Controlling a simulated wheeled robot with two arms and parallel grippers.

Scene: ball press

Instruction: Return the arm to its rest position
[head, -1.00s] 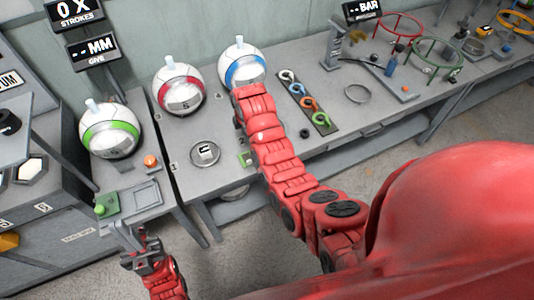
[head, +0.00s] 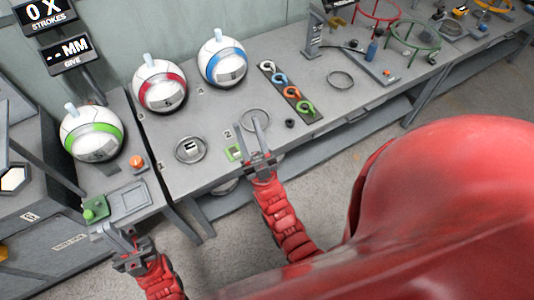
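My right gripper (head: 259,143) is open and empty at the front edge of the grey bench (head: 336,113), its two fingers apart and pointing away from me. My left gripper (head: 119,240) is at the lower left, by the front of the press table, with its fingers apart and nothing between them. A green-banded ball (head: 90,132) sits on the left table. A red-banded ball (head: 160,86) and a blue-banded ball (head: 222,60) stand at the back of the bench. No ball touches either gripper.
Two ring stands (head: 190,150) lie near the bench's front. A dark strip with coloured hooks (head: 287,92) lies right of the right gripper. An orange button (head: 137,162) and a green block (head: 95,208) are on the left table. Red and green hoops (head: 415,34) stand at the back right.

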